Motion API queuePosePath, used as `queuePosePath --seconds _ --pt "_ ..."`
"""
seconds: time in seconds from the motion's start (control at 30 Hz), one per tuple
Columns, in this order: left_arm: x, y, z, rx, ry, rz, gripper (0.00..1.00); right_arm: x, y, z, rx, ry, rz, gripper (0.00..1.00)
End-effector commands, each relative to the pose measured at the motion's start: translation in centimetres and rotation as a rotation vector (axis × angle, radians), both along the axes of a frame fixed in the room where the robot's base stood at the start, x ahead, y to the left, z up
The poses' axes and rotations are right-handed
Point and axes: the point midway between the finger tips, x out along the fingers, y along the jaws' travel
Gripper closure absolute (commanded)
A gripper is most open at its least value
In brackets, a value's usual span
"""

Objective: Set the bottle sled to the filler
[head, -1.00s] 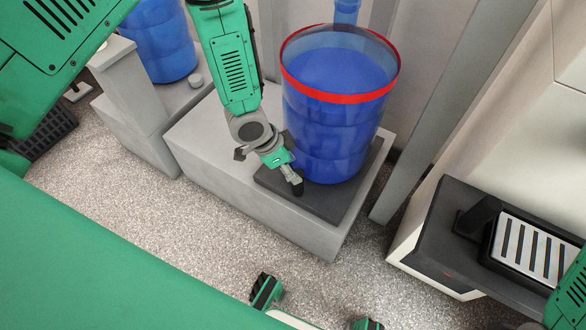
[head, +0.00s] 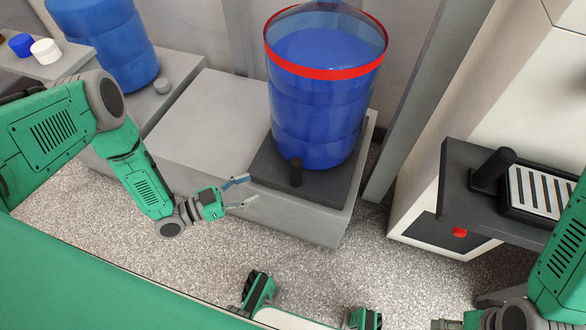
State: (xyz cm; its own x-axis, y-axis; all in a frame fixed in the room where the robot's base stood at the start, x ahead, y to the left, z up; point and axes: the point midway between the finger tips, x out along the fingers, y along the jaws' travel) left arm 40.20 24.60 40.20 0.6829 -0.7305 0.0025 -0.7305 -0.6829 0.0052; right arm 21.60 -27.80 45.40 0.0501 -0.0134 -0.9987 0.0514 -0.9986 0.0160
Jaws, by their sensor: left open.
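The bottle sled (head: 335,192) is a dark flat plate on the right end of a grey plinth. A black upright handle (head: 296,172) stands at its front. A big blue bottle (head: 318,115) stands upright on the plate, with a red band around its clear upper part.
The grey plinth (head: 205,130) is bare left of the sled. Another blue bottle (head: 110,45) stands at the upper left, near blue and white caps (head: 45,50). A dark shelf with a slotted tray (head: 540,190) and a red knob (head: 460,232) is at the right.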

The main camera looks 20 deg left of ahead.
Motion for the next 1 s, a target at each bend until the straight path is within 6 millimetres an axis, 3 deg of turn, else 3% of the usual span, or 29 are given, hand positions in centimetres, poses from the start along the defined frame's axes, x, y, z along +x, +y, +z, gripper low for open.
queuePosePath --seconds 0.63,1.0 --pt "7.9 -8.3 0.0 -0.006 -0.004 0.0 0.53 0.0 0.0 -3.4 0.0 0.0 0.0 0.31" --pt "9.4 -10.0 0.2 -0.001 -0.001 0.0 0.53 0.0 0.0 -3.9 0.0 0.0 0.0 0.31"
